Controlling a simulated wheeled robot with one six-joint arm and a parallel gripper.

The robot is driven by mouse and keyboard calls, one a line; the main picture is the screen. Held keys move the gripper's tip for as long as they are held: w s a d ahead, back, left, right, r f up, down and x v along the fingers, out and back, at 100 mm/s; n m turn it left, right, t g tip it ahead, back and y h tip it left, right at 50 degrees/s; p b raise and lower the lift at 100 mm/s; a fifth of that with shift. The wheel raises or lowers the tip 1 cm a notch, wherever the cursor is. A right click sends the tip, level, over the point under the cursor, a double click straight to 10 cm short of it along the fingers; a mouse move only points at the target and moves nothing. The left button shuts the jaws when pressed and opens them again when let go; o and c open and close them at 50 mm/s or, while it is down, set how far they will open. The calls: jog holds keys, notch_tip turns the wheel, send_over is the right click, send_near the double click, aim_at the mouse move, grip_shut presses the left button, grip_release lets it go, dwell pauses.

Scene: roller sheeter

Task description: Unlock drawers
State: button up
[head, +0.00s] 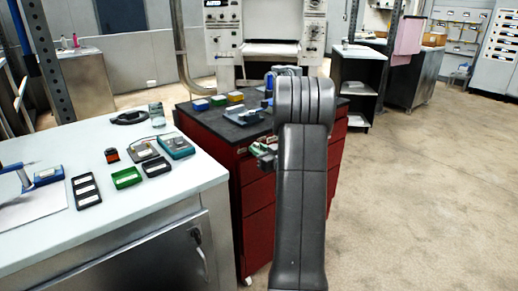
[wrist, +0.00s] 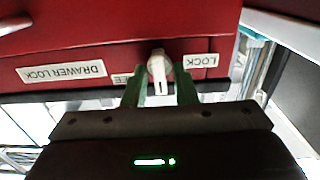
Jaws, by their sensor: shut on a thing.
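The red drawer cabinet (head: 257,225) stands in the middle of the head view, behind my arm. In the wrist view its red front (wrist: 110,30) appears upside down, with a "DRAWER LOCK" label (wrist: 60,71) and a "LOCK" label (wrist: 200,61). A pale lock knob (wrist: 158,68) sits between the "LOCK" label and a partly hidden label ending in "EE". My gripper (wrist: 160,84) has its green fingers on either side of the knob and is shut on it. In the head view my arm hides much of the cabinet front.
A pale workbench (head: 140,195) at left holds several small trays, a meter (head: 175,146) and a glass jar (head: 157,115). The cabinet's dark top carries small coloured boxes (head: 235,96). A grey machine (head: 265,40) stands behind. Open floor (head: 420,200) lies to the right.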

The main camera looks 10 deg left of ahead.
dwell(0.5)
jog(key=o, duration=0.7)
jog(key=shift+d, duration=0.1)
jog(key=v, duration=1.3)
jog(key=shift+s+d, duration=0.2)
jog(key=shift+s, duration=0.05)
jog(key=x, duration=1.3)
jog(key=shift+w+a, duration=0.3)
